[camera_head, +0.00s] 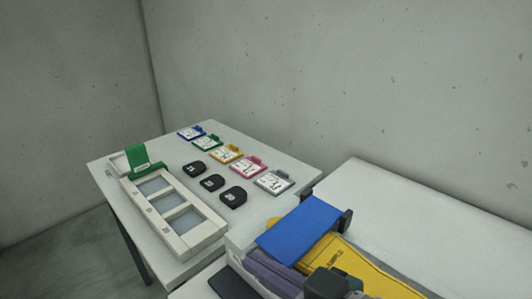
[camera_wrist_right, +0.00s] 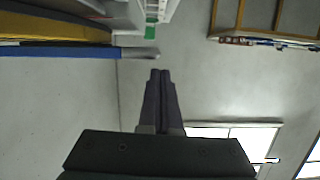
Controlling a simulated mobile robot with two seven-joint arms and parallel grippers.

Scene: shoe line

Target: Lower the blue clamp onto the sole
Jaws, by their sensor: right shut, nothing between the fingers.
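The blue clamp (camera_head: 300,227) is a flat blue plate in the head view, tilted above a pale machine, with dark brackets at its right end. In the right wrist view its blue edge (camera_wrist_right: 70,51) shows at the upper left. My right gripper (camera_head: 330,278) is at the bottom of the head view, in front of the yellow panel and apart from the clamp. In the wrist view its fingers (camera_wrist_right: 160,75) are together and empty. My left gripper is not in view.
A yellow panel (camera_head: 375,277) lies right of the clamp. The table (camera_head: 290,160) behind holds a white tray (camera_head: 205,238) with a green clip (camera_head: 143,158), several colored cards and 3 black pieces (camera_head: 213,183). A white surface (camera_head: 440,215) at the right is bare.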

